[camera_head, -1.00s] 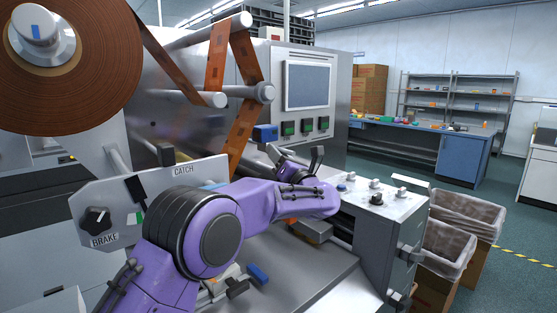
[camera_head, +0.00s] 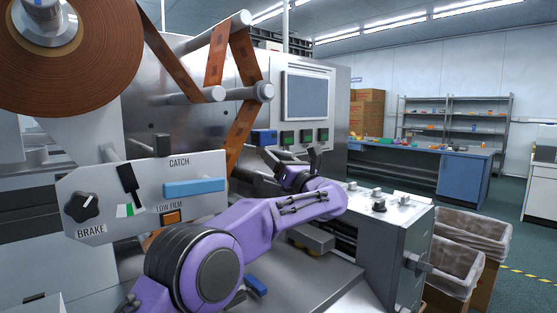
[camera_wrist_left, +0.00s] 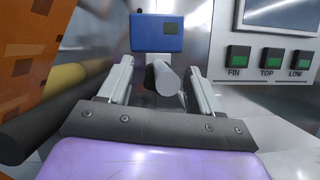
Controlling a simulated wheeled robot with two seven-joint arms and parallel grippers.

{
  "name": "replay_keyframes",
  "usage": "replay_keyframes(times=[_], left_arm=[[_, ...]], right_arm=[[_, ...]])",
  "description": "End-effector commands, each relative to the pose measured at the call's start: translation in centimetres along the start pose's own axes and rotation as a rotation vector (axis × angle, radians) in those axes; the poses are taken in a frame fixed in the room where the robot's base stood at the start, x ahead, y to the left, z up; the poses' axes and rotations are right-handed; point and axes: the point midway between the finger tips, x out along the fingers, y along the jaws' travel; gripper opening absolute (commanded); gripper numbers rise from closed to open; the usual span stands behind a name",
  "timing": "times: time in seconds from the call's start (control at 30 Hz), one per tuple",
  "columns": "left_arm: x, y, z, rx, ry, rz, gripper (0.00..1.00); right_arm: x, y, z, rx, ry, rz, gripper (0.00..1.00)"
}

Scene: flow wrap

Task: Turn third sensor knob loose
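A blue sensor box (camera_head: 264,136) sits on the machine front, left of the green buttons. It also shows at the top of the left wrist view (camera_wrist_left: 156,33). Just below it in that view a pale grey cylinder (camera_wrist_left: 163,77), which looks like a knob, points toward me. My left gripper (camera_head: 292,163) is in front of the machine below the box. In the wrist view its two fingers (camera_wrist_left: 158,88) stand apart on either side of the cylinder, with gaps showing. I cannot tell which sensor in order this is. My right gripper is not in view.
Brown film (camera_head: 238,140) runs down close left of the gripper, near a dark roller (camera_wrist_left: 40,125). A panel with a brake knob (camera_head: 82,207) stands at left. Green buttons (camera_head: 306,136) and a screen are right. A cabinet (camera_head: 400,220) with small knobs stands front right.

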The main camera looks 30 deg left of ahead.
Motion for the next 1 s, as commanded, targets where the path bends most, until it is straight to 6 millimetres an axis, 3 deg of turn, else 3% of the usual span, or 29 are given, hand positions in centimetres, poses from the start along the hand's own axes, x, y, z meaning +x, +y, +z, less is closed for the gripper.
replay_keyframes(times=[0.17,0.5,0.6,1.0], left_arm=[[-0.6,-0.1,-0.1,0.001,-0.001,-0.001,0.64],[-8.2,-0.1,-0.3,0.0,-0.002,-0.002,0.64],[-9.7,-0.1,-0.2,0.0,-0.001,-0.001,0.64],[-10.6,0.0,0.0,0.0,0.0,0.0,0.64]], right_arm=[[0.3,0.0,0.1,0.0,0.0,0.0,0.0],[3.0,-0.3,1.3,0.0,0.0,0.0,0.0],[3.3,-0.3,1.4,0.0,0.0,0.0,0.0],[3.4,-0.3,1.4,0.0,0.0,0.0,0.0]])
